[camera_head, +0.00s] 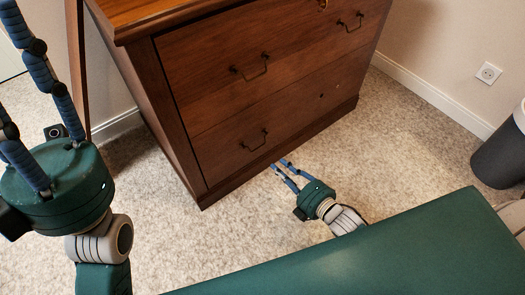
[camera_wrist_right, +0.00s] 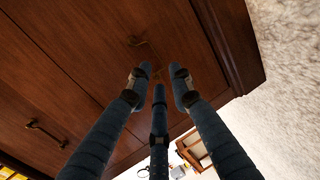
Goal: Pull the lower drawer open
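The lower drawer (camera_head: 290,115) of the brown wooden cabinet sits flush with the front. Its dark bail handle (camera_head: 256,140) is on the left half, and two small dark spots show on the right half. My right gripper (camera_head: 279,164) is low in front of the cabinet, below and right of that handle and apart from it.
The upper drawer (camera_head: 280,55) above is shut, with two handles. A dark bin (camera_head: 500,155) stands at the right by the wall. A green surface (camera_head: 400,255) fills the lower right. Carpet (camera_head: 240,225) in front of the cabinet is clear.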

